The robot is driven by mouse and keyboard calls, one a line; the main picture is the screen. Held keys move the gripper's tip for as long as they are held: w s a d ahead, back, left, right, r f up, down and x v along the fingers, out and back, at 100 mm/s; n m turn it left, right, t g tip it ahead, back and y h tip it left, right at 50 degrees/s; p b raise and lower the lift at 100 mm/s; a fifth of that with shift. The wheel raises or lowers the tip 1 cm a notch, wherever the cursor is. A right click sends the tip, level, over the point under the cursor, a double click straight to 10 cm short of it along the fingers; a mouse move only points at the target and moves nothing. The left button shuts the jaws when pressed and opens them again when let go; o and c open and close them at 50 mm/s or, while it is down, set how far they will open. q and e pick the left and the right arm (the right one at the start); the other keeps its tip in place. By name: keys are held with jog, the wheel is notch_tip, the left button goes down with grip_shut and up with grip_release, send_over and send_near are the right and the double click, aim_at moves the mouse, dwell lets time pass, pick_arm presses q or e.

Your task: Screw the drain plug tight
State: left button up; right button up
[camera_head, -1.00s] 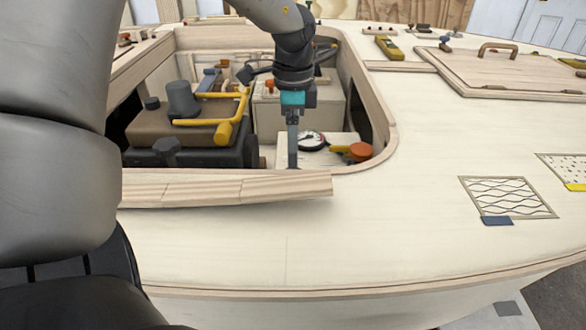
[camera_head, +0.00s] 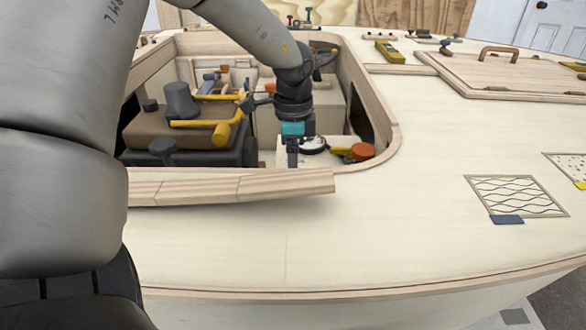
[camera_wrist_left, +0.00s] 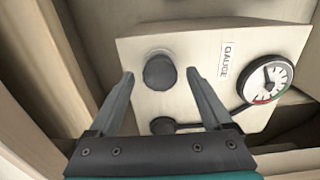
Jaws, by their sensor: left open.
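In the left wrist view a dark round knob (camera_wrist_left: 158,72), which looks like the drain plug, stands on a pale panel (camera_wrist_left: 200,58) marked GAUGE. My left gripper (camera_wrist_left: 160,76) is open. Its two fingers point at the panel with the knob between their tips, and a gap shows on each side. I cannot tell how far the tips are above the panel. In the head view my left gripper (camera_head: 292,158) reaches down into the hull opening, and its tips are hidden behind the front coaming. The knob is hidden there. My right gripper is not in view.
A round gauge (camera_wrist_left: 265,78) is right of the knob, and a smaller dark fitting (camera_wrist_left: 162,125) lies near the fingers. The wooden coaming (camera_head: 215,187) edges the opening. An engine with a yellow pipe (camera_head: 222,130) is left of the gripper. An orange cap (camera_head: 361,151) is at its right.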

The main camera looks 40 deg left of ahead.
pick_arm(q)
jog(key=shift+c, duration=0.4)
grip_shut()
dwell(0.4)
jog(key=shift+m, duration=0.3)
